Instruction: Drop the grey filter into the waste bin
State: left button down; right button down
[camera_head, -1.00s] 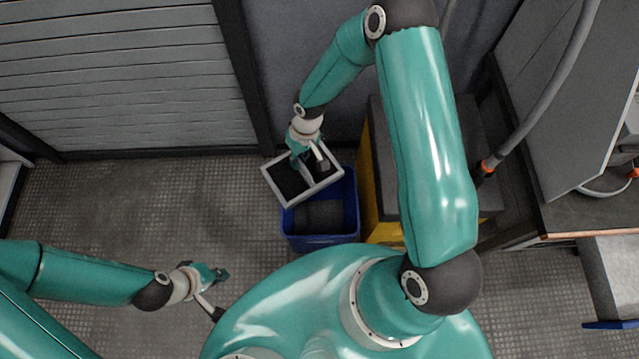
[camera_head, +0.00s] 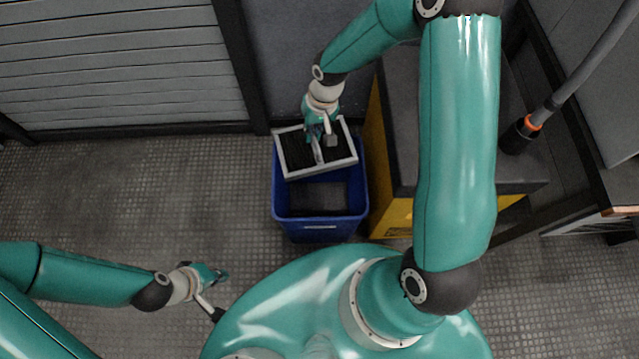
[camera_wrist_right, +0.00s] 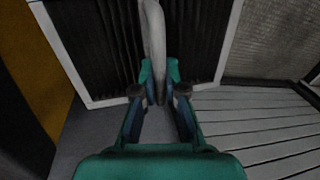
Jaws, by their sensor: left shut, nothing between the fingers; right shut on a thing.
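The grey filter (camera_head: 341,162) is a flat, light-framed panel with dark pleats and a bar across its middle. My right gripper (camera_head: 322,142) is shut on that bar; the filter (camera_wrist_right: 205,50) fills the upper part of the right wrist view with the right gripper (camera_wrist_right: 160,92) on its bar. The blue waste bin (camera_head: 320,222) stands on the floor below. In the head view the filter covers the far part of the bin's opening, and the near part shows open. My left gripper (camera_head: 219,294) is shut and empty, low at the left, away from the bin.
A yellow cabinet with a dark top (camera_head: 392,215) stands right beside the bin. A grey hose with an orange ring (camera_head: 535,122) hangs at the right. A slatted shutter (camera_head: 110,65) is at the back left. The floor (camera_head: 150,190) left of the bin is clear.

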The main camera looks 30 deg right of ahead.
jog(key=s+d+f+m+b, duration=0.1)
jog(key=d+f+m+b, duration=0.1)
jog(key=f+b, duration=1.4)
jog(key=d+b, duration=0.1)
jog(key=b, duration=0.2)
jog(key=shift+f+m+t+b, duration=0.3)
jog(key=shift+f+m, duration=0.1)
jog(key=c, duration=1.2)
grip_release()
jog(key=shift+o, duration=0.2)
jog(key=r, duration=0.3)
jog(key=d+r, duration=0.1)
jog(key=r, duration=0.3)
jog(key=s+d+r, duration=0.1)
jog(key=r, duration=0.3)
jog(key=shift+s+r, duration=0.1)
jog(key=shift+r, duration=0.3)
